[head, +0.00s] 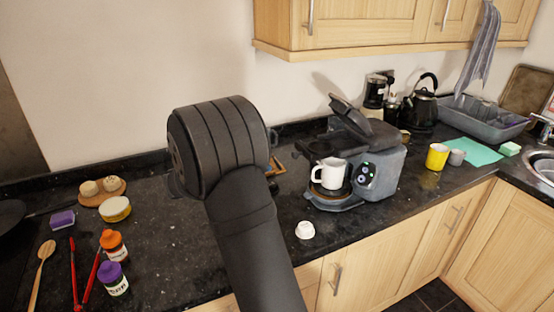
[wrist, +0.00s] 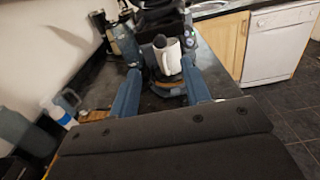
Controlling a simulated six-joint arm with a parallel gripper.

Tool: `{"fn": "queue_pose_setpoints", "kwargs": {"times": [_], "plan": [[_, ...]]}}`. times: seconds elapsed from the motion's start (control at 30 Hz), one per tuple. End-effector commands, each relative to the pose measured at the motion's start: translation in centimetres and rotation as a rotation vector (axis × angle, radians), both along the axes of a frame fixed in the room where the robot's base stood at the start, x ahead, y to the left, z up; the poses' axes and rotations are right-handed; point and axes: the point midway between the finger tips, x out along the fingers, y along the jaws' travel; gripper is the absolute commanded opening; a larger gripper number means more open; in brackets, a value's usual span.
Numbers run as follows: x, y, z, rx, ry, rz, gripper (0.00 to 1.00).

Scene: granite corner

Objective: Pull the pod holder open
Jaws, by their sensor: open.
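The grey and black pod coffee machine (head: 385,172) stands on the counter right of my arm. Its black lid (head: 366,124) is tilted up. The pod holder cannot be told clearly from the dark parts below the lid. A white mug (head: 331,173) stands on the machine's drip tray; it also shows in the wrist view (wrist: 169,59). A white pod (head: 305,230) lies on the counter in front of the machine. My gripper (wrist: 160,67) is open and empty, its two blue fingers pointing towards the machine, with the mug seen between them. In the head view my arm hides the fingers.
A black kettle (head: 423,105), a grey dish rack (head: 482,117) and a yellow mug (head: 437,157) stand right of the machine. Jars, red tongs (head: 88,277) and a wooden board (head: 103,193) lie at left. Wall cabinets (head: 375,22) hang above.

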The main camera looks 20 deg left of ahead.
Motion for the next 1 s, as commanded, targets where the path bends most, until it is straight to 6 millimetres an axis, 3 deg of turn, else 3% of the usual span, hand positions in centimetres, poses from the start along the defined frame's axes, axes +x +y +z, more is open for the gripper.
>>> {"fn": "queue_pose_setpoints", "kwargs": {"times": [0.2,0.4,0.83,1.0], "plan": [[-3.5,3.6,0.0,0.0,0.0,0.004,0.44],[-5.3,5.3,0.0,-0.001,0.0,0.001,0.44],[-5.7,5.7,0.0,-0.001,0.001,0.0,0.44],[-5.1,5.0,0.0,-0.001,0.0,-0.003,0.44]]}}
